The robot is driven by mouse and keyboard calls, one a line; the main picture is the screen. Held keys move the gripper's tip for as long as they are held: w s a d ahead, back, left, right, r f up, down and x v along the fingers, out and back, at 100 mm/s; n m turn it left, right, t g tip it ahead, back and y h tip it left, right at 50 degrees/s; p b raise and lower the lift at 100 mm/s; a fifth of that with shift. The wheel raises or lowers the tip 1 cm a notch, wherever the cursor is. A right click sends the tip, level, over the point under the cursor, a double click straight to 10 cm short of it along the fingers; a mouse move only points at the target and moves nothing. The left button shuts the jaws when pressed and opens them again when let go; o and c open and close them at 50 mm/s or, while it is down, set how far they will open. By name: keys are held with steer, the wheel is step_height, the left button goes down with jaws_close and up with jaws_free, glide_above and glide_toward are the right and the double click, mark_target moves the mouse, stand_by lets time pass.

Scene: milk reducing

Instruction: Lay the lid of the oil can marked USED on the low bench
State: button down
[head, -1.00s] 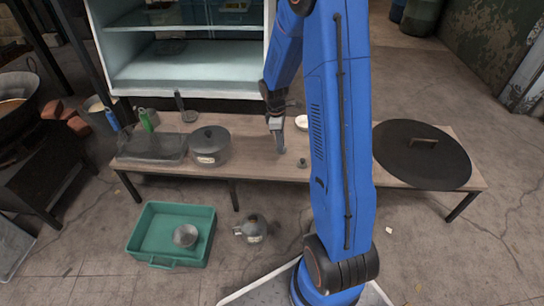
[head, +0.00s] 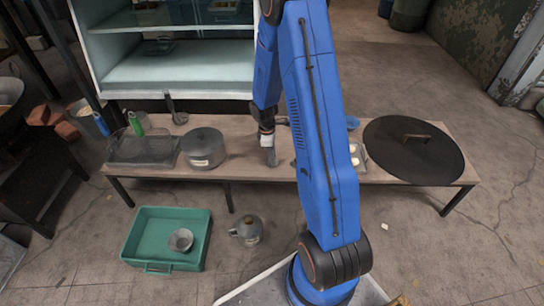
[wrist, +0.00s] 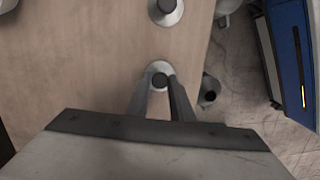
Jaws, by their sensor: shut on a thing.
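My gripper (head: 271,158) points down over the middle of the low bench (head: 235,168). In the wrist view, my gripper (wrist: 160,85) is shut on the black knob of a small round grey lid (wrist: 149,71). The lid is at the bench's edge; I cannot tell whether it touches the wood. A second lid with a black knob (wrist: 166,7) lies on the bench further off. A grey can with a label (head: 248,232) stands on the floor before the bench. The label is too small to read, so I cannot confirm USED.
A lidded pot (head: 203,149), a glassy tray (head: 145,150) and a large black lid (head: 413,150) are on the bench. A green crate (head: 134,238) with a metal bowl (head: 180,239) sits on the floor. My arm hides part of the bench.

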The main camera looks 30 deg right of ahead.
steer(key=shift+f, duration=0.15)
steer(key=c, duration=1.6)
jaws_free()
steer(key=shift+o, duration=0.2)
steer(key=s+a+r+m+t, duration=0.1)
steer(key=s+a+r, duration=0.15)
steer(key=r, duration=0.85)
steer(key=s+a+r+m, duration=0.1)
steer(key=a+r, duration=0.2)
steer(key=r, duration=0.8)
steer(key=s+a+r+m+t, duration=0.1)
steer(key=s+a+r+m, duration=0.2)
steer(key=s, duration=0.6)
steer(key=s+a+r+m+t, duration=0.2)
steer(key=s+a+r, duration=0.1)
steer(key=s+r, duration=0.4)
steer(key=s+a+r+m+t+y, duration=0.1)
steer(key=s+a+r+m, duration=0.2)
steer(key=s+r, duration=0.3)
steer(key=s+a, duration=0.1)
steer(key=s, duration=0.4)
steer(key=shift+m+t, duration=0.3)
